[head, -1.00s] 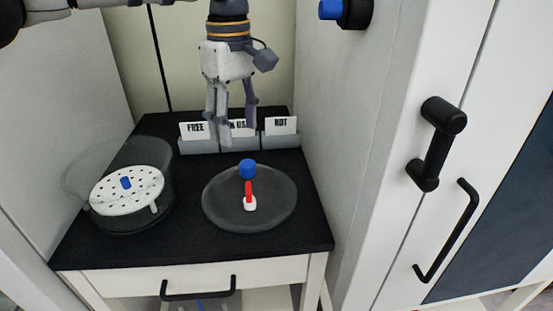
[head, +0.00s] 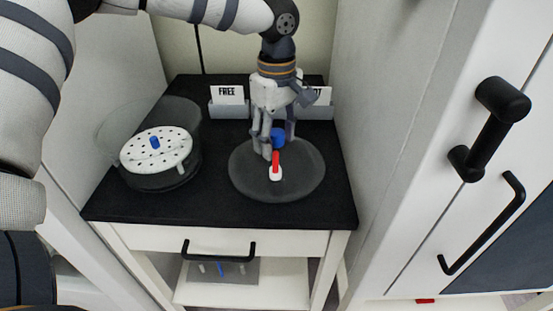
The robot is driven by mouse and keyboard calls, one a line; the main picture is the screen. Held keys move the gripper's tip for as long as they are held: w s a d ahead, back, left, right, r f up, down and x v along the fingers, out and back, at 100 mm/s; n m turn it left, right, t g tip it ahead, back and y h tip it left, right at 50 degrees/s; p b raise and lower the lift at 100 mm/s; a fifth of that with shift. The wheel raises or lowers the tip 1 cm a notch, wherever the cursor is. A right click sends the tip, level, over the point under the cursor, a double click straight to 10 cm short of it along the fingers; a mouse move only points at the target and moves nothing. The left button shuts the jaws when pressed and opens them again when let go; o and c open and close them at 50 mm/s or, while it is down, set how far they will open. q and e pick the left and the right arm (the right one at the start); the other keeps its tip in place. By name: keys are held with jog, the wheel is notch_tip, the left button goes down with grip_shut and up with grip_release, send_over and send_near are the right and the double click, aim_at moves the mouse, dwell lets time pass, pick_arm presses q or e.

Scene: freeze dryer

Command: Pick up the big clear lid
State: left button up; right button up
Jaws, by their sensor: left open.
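The big clear lid (head: 300,184) is a round, dark-looking see-through disc lying flat on the black top of a white cabinet. It has a blue knob (head: 278,138) and a red-and-white valve handle (head: 275,166). My left gripper (head: 273,147) points down over the lid, with its open fingers around or just in front of the blue knob. I cannot tell whether they touch it. The fingers partly hide the knob. My right gripper is not in view.
A clear round container (head: 185,118) with a white perforated plate (head: 156,150) stands left of the lid. Card holders, one card reading FREE (head: 228,94), stand behind. A white wall and door with black handles (head: 490,130) close off the right side.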

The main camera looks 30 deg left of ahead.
pick_arm(q)
grip_shut()
jog(key=shift+r, duration=0.1)
